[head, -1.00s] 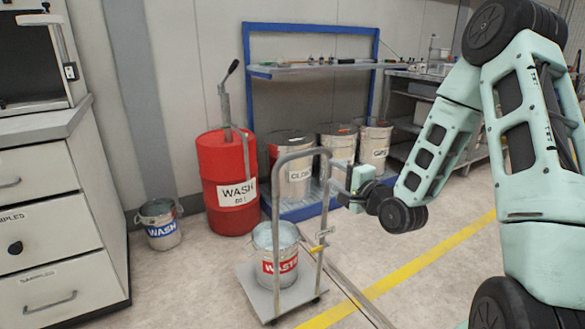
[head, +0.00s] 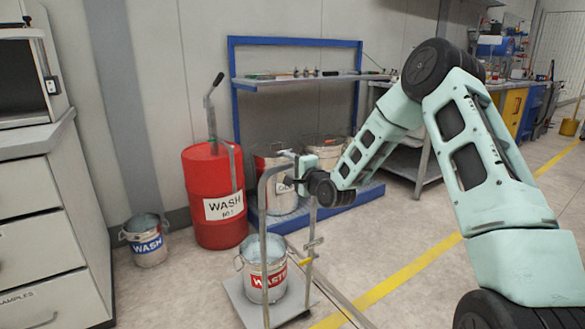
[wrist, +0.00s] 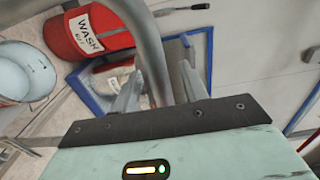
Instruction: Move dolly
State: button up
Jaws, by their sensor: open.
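The dolly (head: 311,250) is a grey platform cart with an upright tubular handle, standing on the floor. A metal bucket labelled WASTE (head: 264,278) stands on its platform. My gripper (head: 294,166) is at the upper right of the handle. In the wrist view, the handle tube (wrist: 148,42) passes between my two open fingers (wrist: 157,88). Whether either finger touches the tube cannot be told. The tube's lower part is hidden behind my gripper's body there.
A blue-framed rack (head: 236,110) holding cans is behind the dolly. White drawers (head: 40,250) stand at left. Open floor with a yellow line (head: 405,280) lies at right.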

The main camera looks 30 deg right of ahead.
jog(key=shift+w, duration=0.1)
grip_shut()
dwell(1.4)
